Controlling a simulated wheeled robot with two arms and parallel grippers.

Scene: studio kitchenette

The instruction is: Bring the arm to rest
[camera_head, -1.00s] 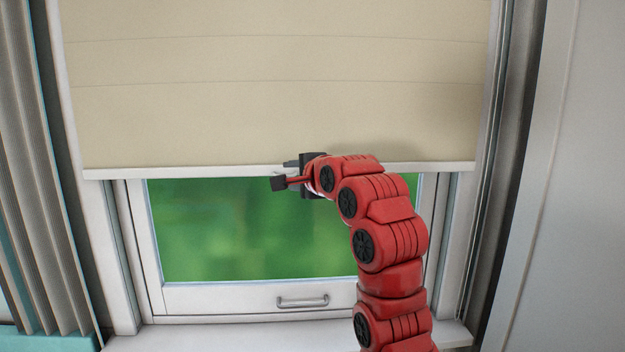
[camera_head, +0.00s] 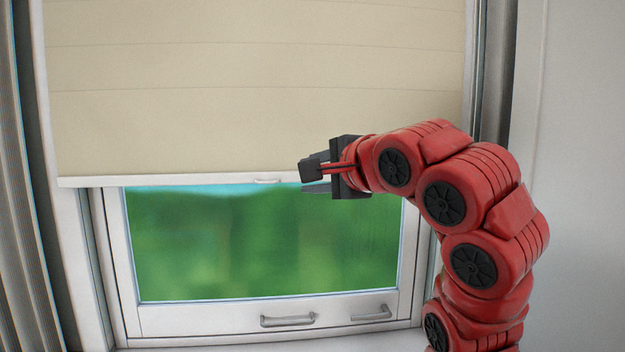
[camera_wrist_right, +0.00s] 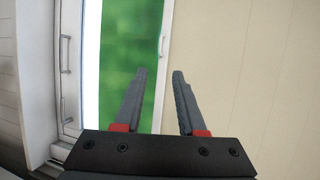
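My right gripper (camera_head: 316,177) is in front of the lower edge of the beige roller blind (camera_head: 250,90), near the window's right side. The right wrist view shows its two fingers (camera_wrist_right: 160,73) apart, with nothing held between them. The blind's white bottom bar (camera_head: 200,183) shows behind the gripper, with a small pull tab (camera_head: 266,181) to the gripper's left. My red right arm bends up from the lower right. My left gripper is in neither view.
Below the blind is a white-framed window (camera_head: 250,240) with green outside. Two metal handles (camera_head: 288,320) (camera_head: 371,312) sit on its lower frame. A grey curtain (camera_head: 25,200) hangs at the left; a plain pale wall (camera_head: 575,170) is at the right.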

